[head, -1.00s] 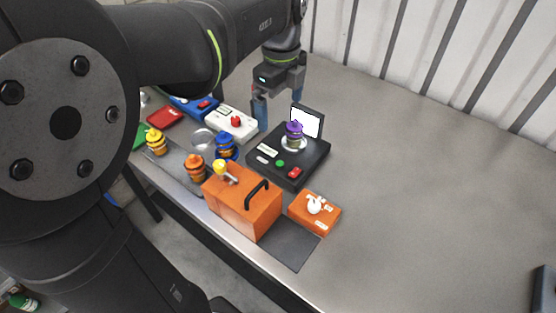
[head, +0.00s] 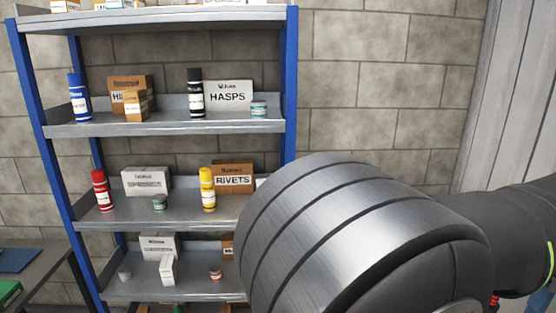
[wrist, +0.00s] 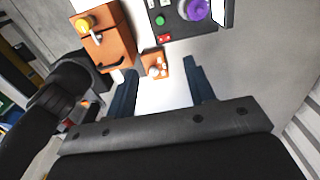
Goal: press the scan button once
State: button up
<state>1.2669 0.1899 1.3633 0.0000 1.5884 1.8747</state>
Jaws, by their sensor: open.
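In the wrist view, a dark console (wrist: 183,30) is at the top, with a green button (wrist: 160,20) and a red button (wrist: 164,39) on its face. I cannot read any label, so I cannot tell which is the scan button. My gripper (wrist: 160,68) is open, its two blue fingers apart with nothing between them. In the picture the fingers lie below the console, apart from its buttons. The console does not show in the head view, where my arm fills the lower right.
In the wrist view, an orange case (wrist: 110,45) with a black handle and yellow knob is left of the console. Bare grey table (wrist: 255,75) lies right. The head view shows a stocked shelf rack (head: 180,128).

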grip_shut()
dwell(1.3)
